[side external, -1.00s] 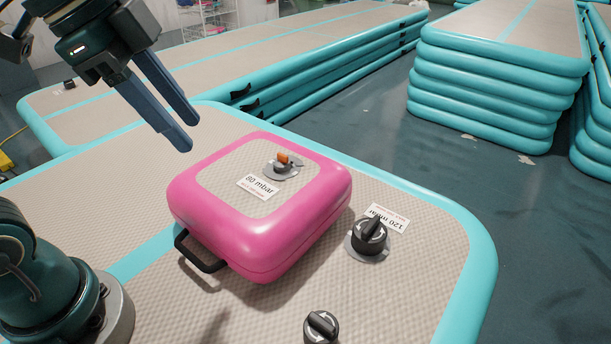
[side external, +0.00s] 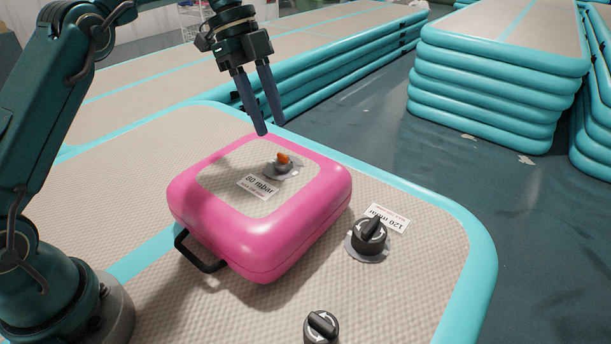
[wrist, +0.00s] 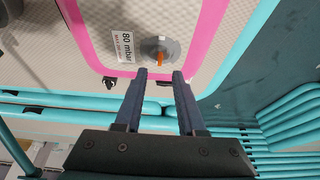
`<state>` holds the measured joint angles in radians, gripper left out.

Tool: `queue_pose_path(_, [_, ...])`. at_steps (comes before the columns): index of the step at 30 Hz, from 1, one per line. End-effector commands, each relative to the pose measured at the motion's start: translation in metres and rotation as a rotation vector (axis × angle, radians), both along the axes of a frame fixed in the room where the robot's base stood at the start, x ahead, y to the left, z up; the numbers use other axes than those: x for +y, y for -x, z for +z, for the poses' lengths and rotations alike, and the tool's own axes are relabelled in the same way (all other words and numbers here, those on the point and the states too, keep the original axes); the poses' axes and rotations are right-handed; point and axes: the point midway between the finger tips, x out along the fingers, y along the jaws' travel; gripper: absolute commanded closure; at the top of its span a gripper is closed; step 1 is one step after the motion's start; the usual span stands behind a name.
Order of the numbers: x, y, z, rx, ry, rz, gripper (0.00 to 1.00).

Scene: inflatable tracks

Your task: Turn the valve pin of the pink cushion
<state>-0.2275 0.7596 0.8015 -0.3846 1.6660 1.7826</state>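The pink cushion (side external: 295,231) lies on the grey, teal-edged track in the side view, with a black handle at its near left. Its orange valve pin (side external: 283,158) stands in a grey round valve on top, beside an "80 mbar" label (side external: 258,187). The wrist view also shows the orange pin (wrist: 159,58) and the pink cushion's border (wrist: 205,48). My gripper (side external: 270,130) is open and empty, pointing down above the cushion's far edge near the valve. In the wrist view its fingertips (wrist: 161,74) lie short of the pin, with a gap between them.
A black valve knob (side external: 369,238) with a "120 mbar" label stands on the track right of the cushion. Another black knob (side external: 321,327) is at the bottom edge. Stacked teal tracks (side external: 490,85) stand behind. The air above the cushion is otherwise free.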

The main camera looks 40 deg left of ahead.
Motion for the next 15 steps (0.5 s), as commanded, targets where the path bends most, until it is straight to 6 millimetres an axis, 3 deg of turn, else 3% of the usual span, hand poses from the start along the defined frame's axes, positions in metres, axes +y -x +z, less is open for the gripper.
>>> queue_pose_path(15, [-0.015, 0.001, -0.038, 0.005, 0.000, 0.003, 0.61])
